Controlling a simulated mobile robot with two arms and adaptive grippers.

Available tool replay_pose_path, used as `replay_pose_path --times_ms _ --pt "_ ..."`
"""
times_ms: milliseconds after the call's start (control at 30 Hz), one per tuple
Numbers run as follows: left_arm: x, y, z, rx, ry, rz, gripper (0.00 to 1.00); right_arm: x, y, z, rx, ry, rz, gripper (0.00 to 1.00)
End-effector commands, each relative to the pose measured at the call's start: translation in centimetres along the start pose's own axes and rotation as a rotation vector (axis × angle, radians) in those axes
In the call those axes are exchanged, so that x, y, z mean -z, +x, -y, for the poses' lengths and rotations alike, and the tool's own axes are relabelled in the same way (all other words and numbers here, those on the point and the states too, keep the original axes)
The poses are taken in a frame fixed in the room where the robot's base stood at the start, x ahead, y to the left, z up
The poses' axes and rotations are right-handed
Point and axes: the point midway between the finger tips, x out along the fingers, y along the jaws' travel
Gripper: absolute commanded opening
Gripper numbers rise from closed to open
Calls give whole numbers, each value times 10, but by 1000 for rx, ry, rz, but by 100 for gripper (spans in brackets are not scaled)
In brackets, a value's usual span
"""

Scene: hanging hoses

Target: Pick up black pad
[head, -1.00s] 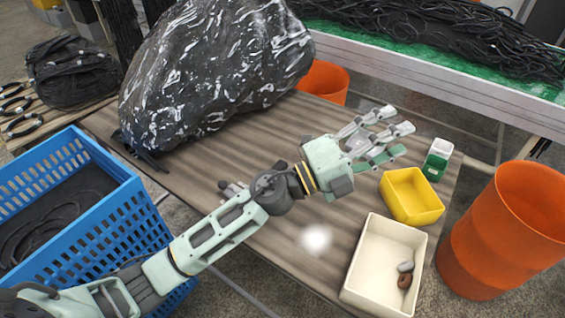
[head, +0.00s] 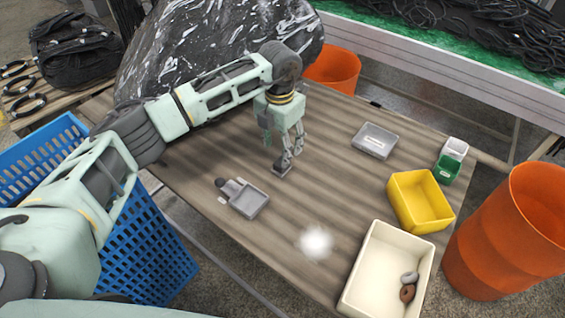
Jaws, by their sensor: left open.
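A small dark, flat piece (head: 284,171), which looks like the black pad, lies on the wooden table, partly hidden by my fingers. My left gripper (head: 287,160) points down right over it, with its fingertips at or very near the piece. The jaws are open. I cannot tell whether the fingers touch the piece. My right gripper is not in view.
A grey scoop-like tray (head: 247,199) lies left of centre, and a grey tray (head: 375,141) lies to the right. A yellow bin (head: 420,202), a cream bin (head: 375,270) and a green-and-white box (head: 450,163) stand at the right. A large black wrapped bundle (head: 165,60) sits behind my arm.

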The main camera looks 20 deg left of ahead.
Motion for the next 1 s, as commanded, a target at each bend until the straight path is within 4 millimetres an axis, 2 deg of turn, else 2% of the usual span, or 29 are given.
replay_pose_path --times_ms 400,500,767,1000 --pt "-2 56 5 6 3 -3 53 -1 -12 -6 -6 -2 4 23" --pt "-3 65 5 6 4 0 53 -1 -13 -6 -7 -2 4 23" --pt "-3 68 5 5 4 1 53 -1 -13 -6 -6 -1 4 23" --pt "-3 68 5 6 4 2 33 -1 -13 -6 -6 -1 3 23"
